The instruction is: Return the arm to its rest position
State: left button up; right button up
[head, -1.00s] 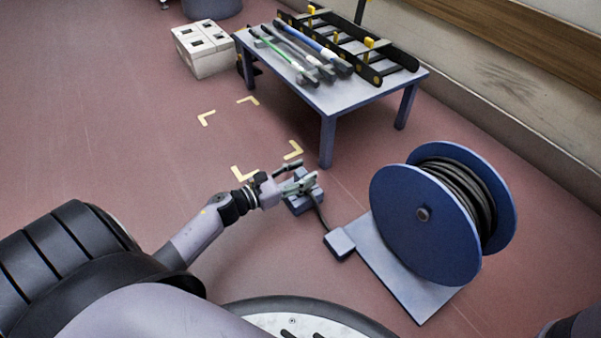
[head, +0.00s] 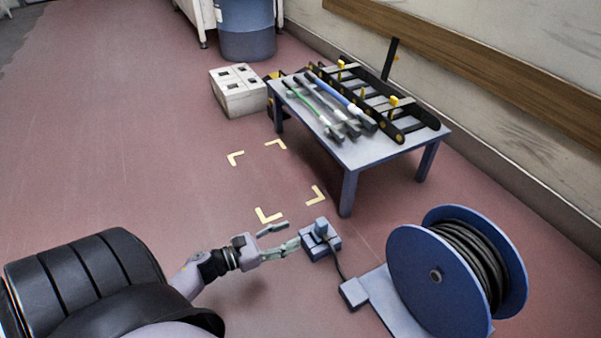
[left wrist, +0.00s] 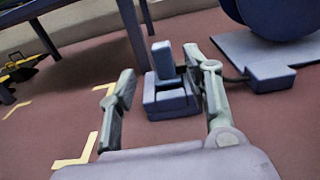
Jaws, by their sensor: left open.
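My left gripper (head: 276,242) is open and empty in the head view, above the floor at lower centre. A small blue block-like device (head: 321,240) with an upright part stands on the floor just beyond its fingertips. In the left wrist view the open fingers (left wrist: 166,100) frame that device (left wrist: 172,103), which lies beyond them; I cannot tell whether the right-hand finger touches it. A dark cable runs from the device to a smaller blue box (head: 354,292). My right gripper is not in view.
A blue cable reel (head: 420,285) stands on a plate at lower right. A blue-grey table (head: 372,151) holds several rods and a black rack. A white box (head: 238,97) and a blue drum (head: 246,32) stand behind. Yellow corner marks (head: 268,216) lie on open floor.

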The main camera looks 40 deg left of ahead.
pick_arm(q)
jog(key=shift+s+a, duration=0.2)
jog(key=shift+s, duration=0.25)
